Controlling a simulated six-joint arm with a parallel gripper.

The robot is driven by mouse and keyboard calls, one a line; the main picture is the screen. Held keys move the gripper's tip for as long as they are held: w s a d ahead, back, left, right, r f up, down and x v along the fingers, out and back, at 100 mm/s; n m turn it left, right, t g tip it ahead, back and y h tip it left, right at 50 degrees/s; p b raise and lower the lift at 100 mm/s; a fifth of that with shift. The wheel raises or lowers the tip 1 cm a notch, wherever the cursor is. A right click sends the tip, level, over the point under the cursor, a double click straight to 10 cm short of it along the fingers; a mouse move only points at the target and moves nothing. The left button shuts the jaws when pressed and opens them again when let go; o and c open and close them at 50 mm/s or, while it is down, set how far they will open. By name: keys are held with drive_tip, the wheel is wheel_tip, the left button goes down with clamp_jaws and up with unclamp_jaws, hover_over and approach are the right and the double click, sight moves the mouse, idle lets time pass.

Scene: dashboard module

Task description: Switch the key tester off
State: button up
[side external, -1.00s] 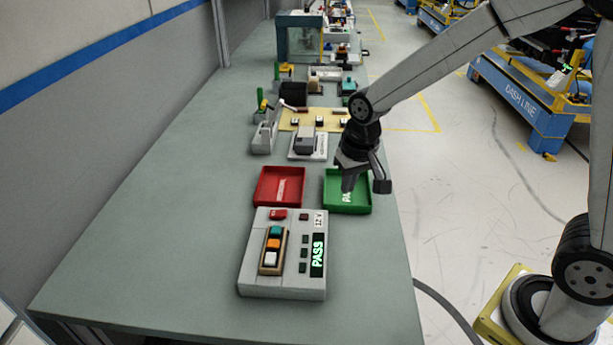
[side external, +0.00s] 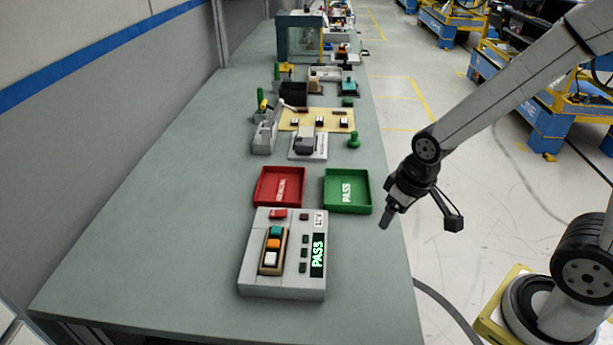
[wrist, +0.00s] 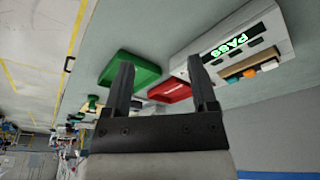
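The key tester (side external: 285,287) is a grey box at the near end of the bench. Its display (side external: 317,255) is lit and reads PASS in green. My gripper (side external: 390,215) is at the bench's right edge, right of the tester and touching nothing. In the wrist view, the fingers of my gripper (wrist: 159,66) are apart and empty, and the tester (wrist: 265,25) shows at upper right.
A red tray (side external: 263,190) and a green tray (side external: 347,203) marked PASS stand just beyond the tester. Farther back are a grey fixture (side external: 308,147), a green knob-shaped piece (side external: 353,140) and a yellow board (side external: 300,115). The bench left of the tester is clear.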

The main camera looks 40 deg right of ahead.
drive_tip(key=w+a+r+n+g, duration=0.1)
drive_tip(key=w+a+n, duration=0.35)
drive_tip(key=w, duration=0.95)
drive_tip(key=n+g, duration=0.2)
drive_tip(key=n, duration=0.2)
approach(273, 213)
drive_tip(key=shift+s, duration=0.1)
drive_tip(key=shift+f, duration=3.95)
clamp_jaws()
